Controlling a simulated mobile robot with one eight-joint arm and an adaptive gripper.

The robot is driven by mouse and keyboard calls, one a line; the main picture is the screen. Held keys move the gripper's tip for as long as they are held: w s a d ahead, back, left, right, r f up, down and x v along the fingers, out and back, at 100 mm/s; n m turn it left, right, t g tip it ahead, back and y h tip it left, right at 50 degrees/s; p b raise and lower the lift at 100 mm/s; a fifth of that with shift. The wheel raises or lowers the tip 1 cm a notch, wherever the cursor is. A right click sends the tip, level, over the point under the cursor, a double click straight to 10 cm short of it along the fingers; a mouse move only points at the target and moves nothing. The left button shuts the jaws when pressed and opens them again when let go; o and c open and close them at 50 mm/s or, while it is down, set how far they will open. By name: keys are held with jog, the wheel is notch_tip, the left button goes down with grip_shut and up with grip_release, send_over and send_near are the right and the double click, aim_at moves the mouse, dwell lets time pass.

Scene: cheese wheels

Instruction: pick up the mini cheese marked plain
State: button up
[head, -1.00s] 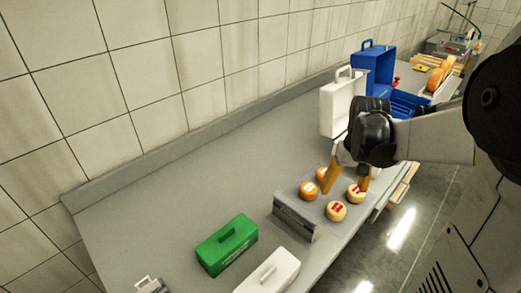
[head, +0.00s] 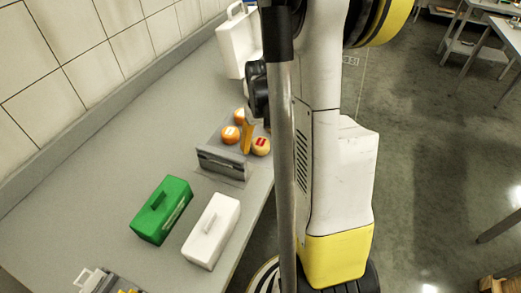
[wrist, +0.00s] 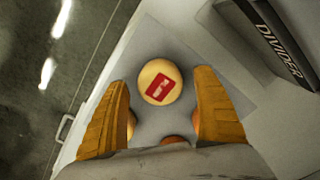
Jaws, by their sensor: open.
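A round pale-yellow mini cheese with a red label (wrist: 160,82) lies between and just beyond my fingertips in the wrist view. Its label print is too small to read surely. It also shows in the head view (head: 261,147). My gripper (wrist: 161,76) is open and empty, its two orange fingers on either side of this cheese with gaps. An orange cheese with a white label (head: 230,135) and another orange cheese (head: 239,115) sit beside it. In the wrist view, more cheeses (wrist: 174,140) are mostly hidden behind my fingers and palm.
A grey divider block (head: 222,166), lettered DIVIDER in the wrist view (wrist: 275,40), stands beside the cheeses. A green case (head: 162,210) and a white case (head: 211,231) are nearer on the counter. A taller white case (head: 237,45) stands behind. The counter's left is clear.

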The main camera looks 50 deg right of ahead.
jog(key=shift+f, duration=0.65)
jog(key=shift+r, duration=0.1)
jog(key=c, duration=1.4)
jog(key=shift+o, duration=0.2)
